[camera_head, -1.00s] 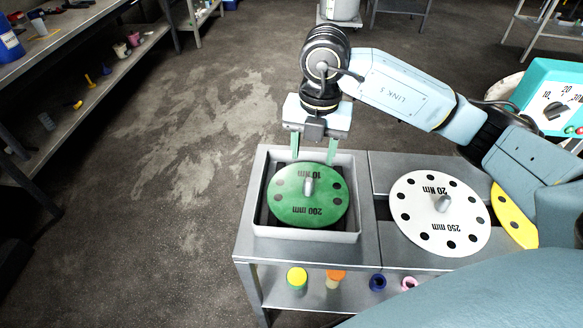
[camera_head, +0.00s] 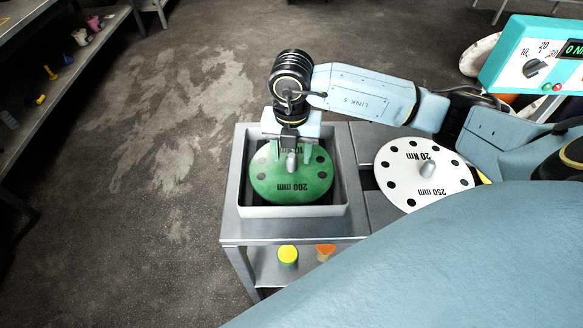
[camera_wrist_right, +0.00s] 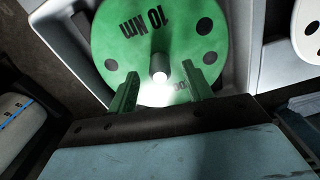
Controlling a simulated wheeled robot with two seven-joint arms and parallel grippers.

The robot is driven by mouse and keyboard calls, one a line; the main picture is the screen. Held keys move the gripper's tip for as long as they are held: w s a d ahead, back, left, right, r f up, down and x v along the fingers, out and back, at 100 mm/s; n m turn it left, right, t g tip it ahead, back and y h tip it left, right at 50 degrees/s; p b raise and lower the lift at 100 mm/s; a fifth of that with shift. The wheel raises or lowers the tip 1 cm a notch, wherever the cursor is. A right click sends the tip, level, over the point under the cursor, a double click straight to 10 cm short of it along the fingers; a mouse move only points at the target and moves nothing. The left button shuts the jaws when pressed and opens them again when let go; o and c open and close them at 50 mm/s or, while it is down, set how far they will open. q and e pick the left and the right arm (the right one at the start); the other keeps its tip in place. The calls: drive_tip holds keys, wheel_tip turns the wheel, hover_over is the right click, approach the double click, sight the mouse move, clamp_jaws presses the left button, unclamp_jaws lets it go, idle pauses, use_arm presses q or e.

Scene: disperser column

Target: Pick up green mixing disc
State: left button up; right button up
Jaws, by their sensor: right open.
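The green mixing disc (camera_head: 268,186) lies in a grey square tray (camera_head: 292,211) on the metal table. It has black holes, "200 mm" lettering and a silver central stem (camera_head: 292,161). My right gripper (camera_head: 291,152) is open above the disc, with its fingers on either side of the stem in the picture. The right wrist view shows the disc (camera_wrist_right: 190,45), the stem (camera_wrist_right: 159,70) and both green fingers (camera_wrist_right: 165,88) apart, with the stem just beyond the gap between their tips. I cannot tell whether the fingers touch the disc. My left gripper is not in view.
A white disc (camera_head: 400,185) marked 250 mm lies right of the tray. A teal control box (camera_head: 530,62) stands at the upper right. Yellow (camera_head: 288,256) and orange (camera_head: 325,251) items sit on the lower shelf. Shelving (camera_head: 60,70) stands at the left, with open floor between.

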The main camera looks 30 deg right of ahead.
wheel_tip(320, 180, down, 2)
drive_tip(key=shift+f, duration=0.2)
drive_tip(key=shift+c, duration=1.9)
drive_tip(key=c, duration=0.7)
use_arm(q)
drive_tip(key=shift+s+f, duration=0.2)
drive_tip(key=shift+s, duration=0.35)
use_arm(e)
drive_tip(key=shift+r, duration=0.15)
clamp_jaws()
